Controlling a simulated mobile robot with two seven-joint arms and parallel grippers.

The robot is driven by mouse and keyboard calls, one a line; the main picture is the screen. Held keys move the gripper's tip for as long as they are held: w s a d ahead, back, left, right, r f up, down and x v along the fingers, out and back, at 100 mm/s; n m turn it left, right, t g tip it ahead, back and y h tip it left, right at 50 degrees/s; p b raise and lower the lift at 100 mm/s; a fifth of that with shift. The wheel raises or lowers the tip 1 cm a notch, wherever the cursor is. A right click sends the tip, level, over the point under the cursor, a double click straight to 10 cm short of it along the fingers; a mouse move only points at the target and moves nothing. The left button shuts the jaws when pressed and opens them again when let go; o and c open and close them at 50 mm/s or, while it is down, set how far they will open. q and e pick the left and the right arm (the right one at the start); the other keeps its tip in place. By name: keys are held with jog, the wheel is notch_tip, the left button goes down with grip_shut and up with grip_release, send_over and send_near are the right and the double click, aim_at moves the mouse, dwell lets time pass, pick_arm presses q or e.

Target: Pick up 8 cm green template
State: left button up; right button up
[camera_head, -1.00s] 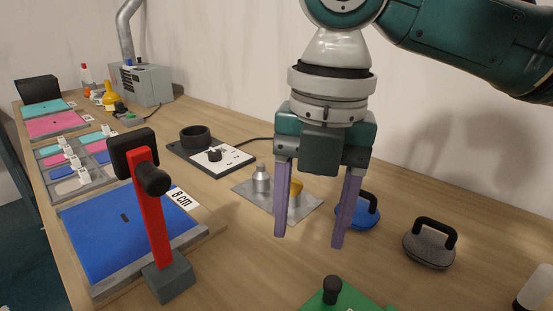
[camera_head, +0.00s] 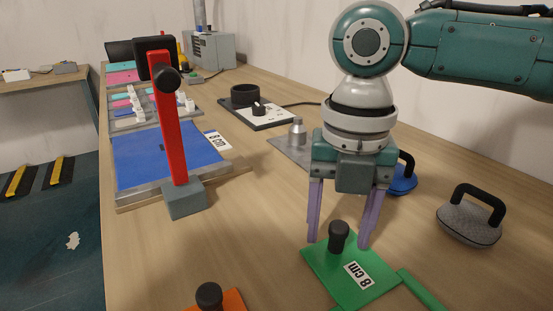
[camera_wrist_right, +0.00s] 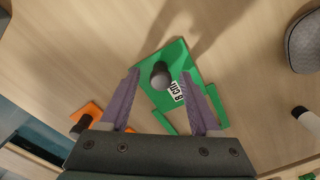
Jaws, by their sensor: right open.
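The green template (camera_head: 335,272) lies flat on the wooden table at the lower middle of the head view, with an "8 cm" label and a black knob (camera_head: 339,235) standing on it. It also shows in the right wrist view (camera_wrist_right: 152,99), with the knob (camera_wrist_right: 161,74) between and beyond the fingers. My right gripper (camera_head: 339,243) is open, pointing down, with its purple fingers on either side of the knob in the head view. Nothing is held. Whether the fingers are level with the knob I cannot tell. My left gripper is not in view.
An orange template (camera_head: 222,301) lies at the front left of the green one. A red lever on a grey base (camera_head: 184,199) and a blue board (camera_head: 150,165) stand left. A grey handled iron-like tool (camera_head: 468,222) and a blue one (camera_head: 403,184) are to the right.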

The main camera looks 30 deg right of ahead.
jog(key=shift+f, duration=0.6)
grip_shut()
